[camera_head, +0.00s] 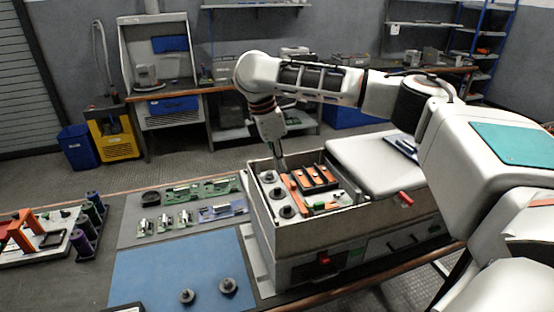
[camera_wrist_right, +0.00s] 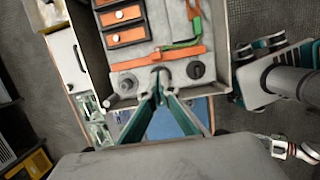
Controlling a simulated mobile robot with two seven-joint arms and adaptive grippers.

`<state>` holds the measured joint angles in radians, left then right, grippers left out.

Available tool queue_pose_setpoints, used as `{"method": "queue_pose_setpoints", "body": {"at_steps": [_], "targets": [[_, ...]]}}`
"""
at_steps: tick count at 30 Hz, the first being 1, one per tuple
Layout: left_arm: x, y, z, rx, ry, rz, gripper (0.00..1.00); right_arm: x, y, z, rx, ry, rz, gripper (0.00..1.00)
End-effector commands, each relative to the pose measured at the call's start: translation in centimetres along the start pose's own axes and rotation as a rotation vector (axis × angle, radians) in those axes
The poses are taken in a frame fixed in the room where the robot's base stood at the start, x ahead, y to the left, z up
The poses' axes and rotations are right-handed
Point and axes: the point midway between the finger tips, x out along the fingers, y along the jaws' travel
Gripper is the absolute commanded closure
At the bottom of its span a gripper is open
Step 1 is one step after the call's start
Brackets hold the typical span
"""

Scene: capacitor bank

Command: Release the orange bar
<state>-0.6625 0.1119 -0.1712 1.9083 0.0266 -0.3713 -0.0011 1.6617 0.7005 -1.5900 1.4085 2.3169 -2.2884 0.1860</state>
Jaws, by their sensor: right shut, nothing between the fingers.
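The orange bar (camera_head: 291,192) lies flat on the light top panel of the open capacitor cabinet, beside a row of three dark round terminals. In the right wrist view the bar (camera_wrist_right: 155,59) runs crosswise above the terminals. My right gripper (camera_head: 281,165) is just over the far left part of the cabinet. In the wrist view its narrow fingers (camera_wrist_right: 160,77) are shut and empty; their tips are at the middle terminal, a short way from the bar. Whether they touch that terminal, I cannot tell. My left gripper is not in view.
The cabinet's (camera_head: 262,228) walls rise around the panel, with its pale lid (camera_head: 370,155) at the right. Orange-topped black blocks (camera_wrist_right: 125,25) stand beyond the bar. A blue mat (camera_head: 165,270) with two loose dark knobs and several green boards (camera_head: 185,192) lie left of the cabinet.

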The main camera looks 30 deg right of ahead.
Motion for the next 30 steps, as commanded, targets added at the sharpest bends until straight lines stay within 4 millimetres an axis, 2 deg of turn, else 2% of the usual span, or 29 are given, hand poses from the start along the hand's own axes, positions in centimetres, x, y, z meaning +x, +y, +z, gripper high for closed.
{"method": "queue_pose_setpoints", "body": {"at_steps": [1,6,12,18,25,30], "targets": [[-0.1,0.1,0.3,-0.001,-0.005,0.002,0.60,1.2,-0.1,-0.1,-0.001,0.001,-0.005,1.00],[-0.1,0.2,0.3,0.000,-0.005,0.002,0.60,3.9,-0.1,0.0,0.000,0.000,-0.003,1.00],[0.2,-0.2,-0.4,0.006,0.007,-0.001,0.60,6.0,-0.1,-0.1,-0.001,0.000,-0.002,1.00],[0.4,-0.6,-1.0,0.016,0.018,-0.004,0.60,6.4,0.0,-0.1,-0.001,0.001,0.000,1.00],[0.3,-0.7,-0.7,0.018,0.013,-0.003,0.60,6.4,0.0,0.0,-0.001,0.001,0.000,1.00],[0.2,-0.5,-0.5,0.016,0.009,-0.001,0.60,6.8,0.0,1.6,0.004,0.000,-0.001,1.00]]}}
